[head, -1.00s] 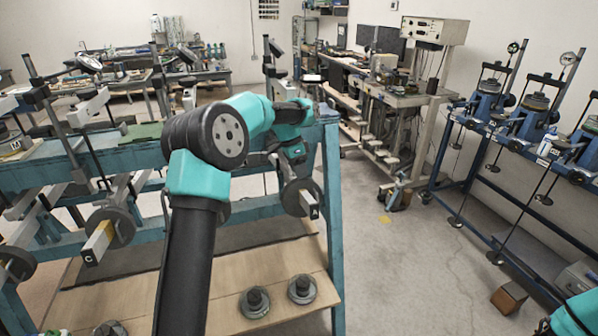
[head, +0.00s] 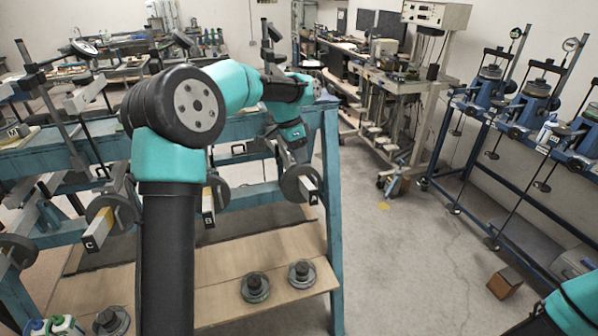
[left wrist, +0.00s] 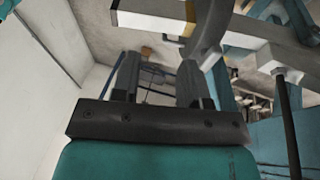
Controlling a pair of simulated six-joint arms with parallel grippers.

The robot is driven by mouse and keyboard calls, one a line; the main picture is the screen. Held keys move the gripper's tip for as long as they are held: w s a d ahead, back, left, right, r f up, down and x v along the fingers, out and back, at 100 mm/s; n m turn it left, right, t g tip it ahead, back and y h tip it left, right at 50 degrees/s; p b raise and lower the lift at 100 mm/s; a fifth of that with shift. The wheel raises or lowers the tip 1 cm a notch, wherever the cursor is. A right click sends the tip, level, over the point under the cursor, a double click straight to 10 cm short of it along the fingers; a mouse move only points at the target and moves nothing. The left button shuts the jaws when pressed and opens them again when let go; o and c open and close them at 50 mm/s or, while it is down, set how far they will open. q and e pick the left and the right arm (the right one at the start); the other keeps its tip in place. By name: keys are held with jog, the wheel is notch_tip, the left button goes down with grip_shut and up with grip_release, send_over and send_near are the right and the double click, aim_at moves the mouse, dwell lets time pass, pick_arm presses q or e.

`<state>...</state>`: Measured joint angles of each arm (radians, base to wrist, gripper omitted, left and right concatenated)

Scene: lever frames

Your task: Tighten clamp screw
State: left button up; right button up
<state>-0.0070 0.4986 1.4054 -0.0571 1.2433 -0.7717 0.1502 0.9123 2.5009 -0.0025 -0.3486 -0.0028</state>
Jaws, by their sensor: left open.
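My left arm reaches over the blue lever frame (head: 333,200). There, a grey lever beam (left wrist: 150,20) with a yellow band and a curved grey part (left wrist: 210,35) lie above and right of the fingers. I cannot pick out the clamp screw in either view. My right gripper is not in view; only a teal piece of that arm shows at lower right.
More levers with weights (head: 110,213) line the frame to the left. Loose round weights (head: 255,287) lie on the wooden shelf (head: 215,268) below. A second blue rack (head: 470,185) stands at right. The grey floor between is mostly clear.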

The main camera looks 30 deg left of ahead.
pick_arm(q)
jog(key=s+d+r, duration=0.1)
jog(key=s+d, duration=0.3)
jog(key=s, duration=0.5)
jog(key=shift+s+d, duration=0.2)
jog(key=shift+d, duration=0.15)
